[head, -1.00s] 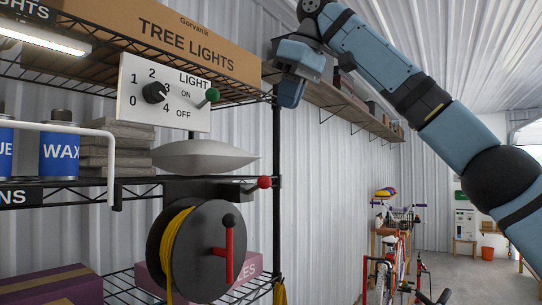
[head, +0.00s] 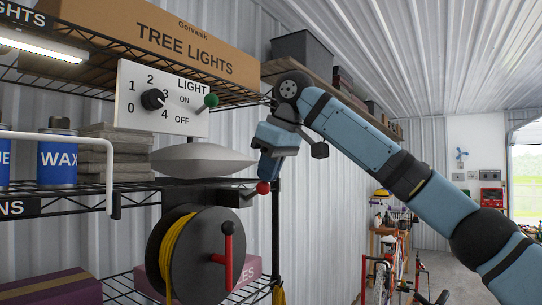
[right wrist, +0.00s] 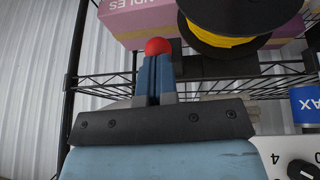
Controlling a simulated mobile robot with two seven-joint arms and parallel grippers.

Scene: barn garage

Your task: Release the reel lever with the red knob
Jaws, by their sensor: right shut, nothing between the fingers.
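The reel lever's red knob (head: 263,187) sits at the right of a dark bracket just above the black reel (head: 203,262), which holds yellow cord. My right gripper (head: 267,176) points down, its fingertips just above and beside the knob; exact contact cannot be told. In the right wrist view, the shut fingers (right wrist: 154,76) are close together, with the red knob (right wrist: 157,46) just past their tips and nothing between them. The lever's arm is mostly hidden there by the fingers. My left gripper is not in view.
A light panel (head: 130,112) with a black dial and green-knobbed switch is up left. The reel has a red crank (head: 228,259). The wire shelf (head: 133,196) and its black post (head: 276,232) are close by. A white bent bar (head: 109,170) juts out at left.

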